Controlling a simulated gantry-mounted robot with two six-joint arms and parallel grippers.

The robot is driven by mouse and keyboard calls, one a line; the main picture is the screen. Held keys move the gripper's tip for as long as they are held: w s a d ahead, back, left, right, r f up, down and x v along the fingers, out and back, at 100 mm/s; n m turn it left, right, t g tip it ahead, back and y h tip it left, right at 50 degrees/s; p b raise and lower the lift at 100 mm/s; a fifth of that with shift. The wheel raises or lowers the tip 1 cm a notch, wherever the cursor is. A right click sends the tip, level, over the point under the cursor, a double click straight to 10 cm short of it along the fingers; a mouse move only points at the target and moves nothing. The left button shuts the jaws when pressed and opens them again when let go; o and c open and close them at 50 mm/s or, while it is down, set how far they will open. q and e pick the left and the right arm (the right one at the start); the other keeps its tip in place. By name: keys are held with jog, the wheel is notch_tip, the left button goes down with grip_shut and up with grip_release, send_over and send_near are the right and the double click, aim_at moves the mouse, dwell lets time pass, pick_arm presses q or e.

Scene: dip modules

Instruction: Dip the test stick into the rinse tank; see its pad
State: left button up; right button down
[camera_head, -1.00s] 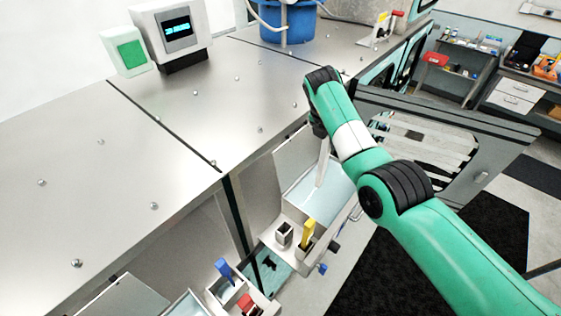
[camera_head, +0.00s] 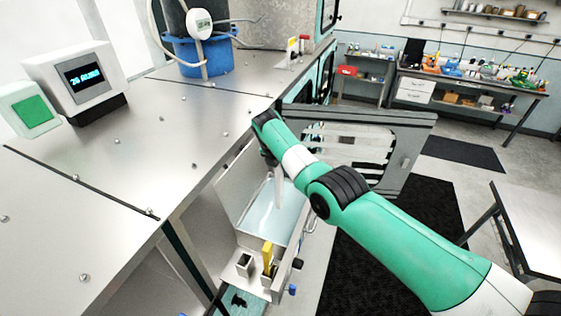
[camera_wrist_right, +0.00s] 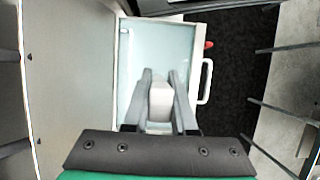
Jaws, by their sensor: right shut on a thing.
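The rinse tank (camera_head: 262,221), an open metal basin of pale clear liquid, sits in a pulled-out unit below the bench in the head view. It also shows below the gripper in the right wrist view (camera_wrist_right: 182,42). My right gripper (camera_head: 270,158) points down over it. In the right wrist view its fingers (camera_wrist_right: 163,88) are shut on the pale test stick (camera_wrist_right: 160,103). In the head view the stick (camera_head: 279,189) hangs down toward the liquid; whether its tip touches the liquid I cannot tell. Its pad is not visible. My left gripper is out of view.
A yellow-handled piece (camera_head: 267,254) and a small square holder (camera_head: 245,265) stand at the tank's near end. An open framed door (camera_head: 392,150) stands to the right. The steel bench top (camera_head: 150,150) carries a display box (camera_head: 84,77) at the left.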

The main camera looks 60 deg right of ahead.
notch_tip(320, 180, down, 9)
jog(key=b, duration=0.6)
dwell(2.2)
notch_tip(320, 180, up, 6)
jog(key=p, duration=0.6)
jog(key=shift+r, duration=0.15)
notch_tip(320, 180, up, 8)
jog(key=p, duration=0.1)
send_over(281, 185)
jog(key=w+d, duration=0.1)
jog(key=d, duration=0.1)
jog(key=shift+w+r, duration=0.1)
jog(key=shift+r, duration=0.1)
jog(key=shift+d, duration=0.1)
